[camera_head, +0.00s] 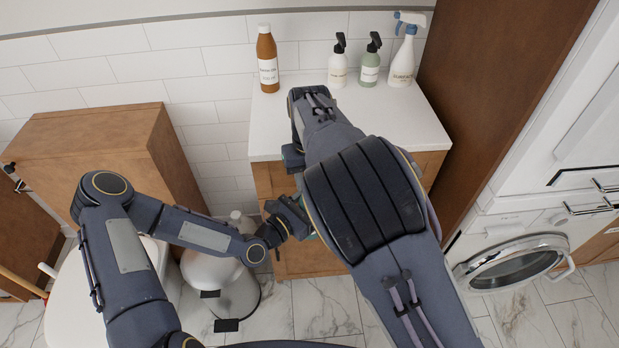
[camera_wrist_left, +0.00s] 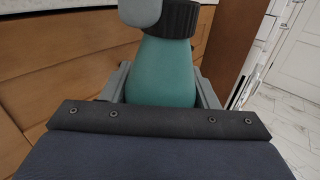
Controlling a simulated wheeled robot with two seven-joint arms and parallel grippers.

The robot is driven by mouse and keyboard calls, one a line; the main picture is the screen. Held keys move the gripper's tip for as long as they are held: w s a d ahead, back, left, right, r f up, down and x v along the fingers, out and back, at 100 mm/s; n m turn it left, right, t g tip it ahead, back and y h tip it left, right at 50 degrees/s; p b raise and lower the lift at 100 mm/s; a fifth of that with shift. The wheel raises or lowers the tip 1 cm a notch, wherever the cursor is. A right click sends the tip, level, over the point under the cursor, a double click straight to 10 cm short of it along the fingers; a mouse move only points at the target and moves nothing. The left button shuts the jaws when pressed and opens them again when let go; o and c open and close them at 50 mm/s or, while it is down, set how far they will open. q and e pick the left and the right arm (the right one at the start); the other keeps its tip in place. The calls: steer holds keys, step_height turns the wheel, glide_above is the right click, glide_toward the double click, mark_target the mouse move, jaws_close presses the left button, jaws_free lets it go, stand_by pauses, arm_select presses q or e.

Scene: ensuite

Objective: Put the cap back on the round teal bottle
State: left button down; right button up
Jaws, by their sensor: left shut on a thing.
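The round teal bottle (camera_wrist_left: 162,72) stands between the fingers of my left gripper (camera_head: 296,216) in the left wrist view, and the gripper is shut on it. A black ribbed cap (camera_wrist_left: 180,18) shows at the bottle's neck. I cannot tell whether it is seated or only held there. A light grey rounded piece (camera_wrist_left: 140,10) overlaps the cap's left side; it may be a finger of my right gripper. In the head view my left gripper is in front of the cabinet, and my right arm hides most of the bottle and my right gripper's fingers.
The white counter (camera_head: 280,120) holds a brown bottle (camera_head: 267,62), a white pump bottle (camera_head: 338,65), a green pump bottle (camera_head: 370,65) and a spray bottle (camera_head: 403,60) along the back. A pedal bin (camera_head: 225,290) stands below left. A washing machine (camera_head: 515,265) is at right.

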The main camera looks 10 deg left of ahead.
steer(key=o, duration=0.3)
steer(key=shift+r, duration=0.1)
steer(key=shift+r, duration=2.15)
steer(key=shift+c, duration=0.2)
